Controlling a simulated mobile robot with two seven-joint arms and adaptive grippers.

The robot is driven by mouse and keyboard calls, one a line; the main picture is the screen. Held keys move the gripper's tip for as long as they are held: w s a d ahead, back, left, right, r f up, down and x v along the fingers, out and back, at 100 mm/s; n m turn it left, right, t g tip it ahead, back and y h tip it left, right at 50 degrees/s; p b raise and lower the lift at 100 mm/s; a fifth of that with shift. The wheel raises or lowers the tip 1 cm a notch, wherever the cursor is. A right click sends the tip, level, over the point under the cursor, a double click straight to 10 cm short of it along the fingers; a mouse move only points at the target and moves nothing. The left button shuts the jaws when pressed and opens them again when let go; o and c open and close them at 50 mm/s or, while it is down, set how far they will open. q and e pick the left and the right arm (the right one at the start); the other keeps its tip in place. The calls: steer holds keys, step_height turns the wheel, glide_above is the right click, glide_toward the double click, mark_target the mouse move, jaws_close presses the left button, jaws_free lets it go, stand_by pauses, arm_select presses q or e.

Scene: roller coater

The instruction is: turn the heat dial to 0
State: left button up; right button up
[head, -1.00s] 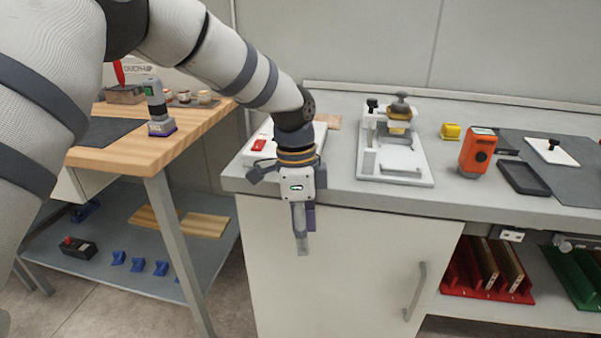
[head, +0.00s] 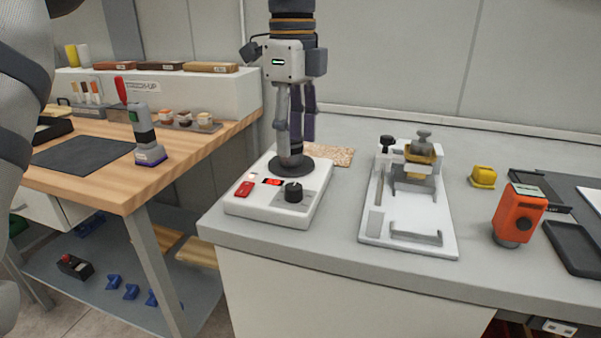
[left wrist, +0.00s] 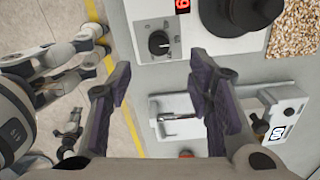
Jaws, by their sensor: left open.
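A white hot-plate unit (head: 245,207) stands at the bench's left front corner. The black heat dial (head: 293,191) is on its front face, right of a lit red display (head: 272,182). In the left wrist view the dial (left wrist: 159,42) is a round knob with a light pointer mark; the display (left wrist: 182,5) is partly cut off and its full reading cannot be told. My left gripper (head: 295,145) points down, open and empty, near the dark round plate (head: 292,167) behind the dial. In the wrist view the dial lies ahead, between the lines of the fingers, apart from them. My right gripper is not in view.
A red switch (head: 243,189) sits left of the display. A white clamp fixture (head: 410,240) stands to the right, with an orange device (head: 518,214) and a yellow block (head: 483,177) beyond. A wooden table (head: 105,185) is to the left. A speckled mat (head: 330,155) lies behind the unit.

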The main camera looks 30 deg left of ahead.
mark_target(293, 186)
arm_select(q)
step_height(293, 186, down, 9)
steer(key=shift+s+r, duration=0.1)
steer(key=shift+r, duration=0.05)
jaws_close()
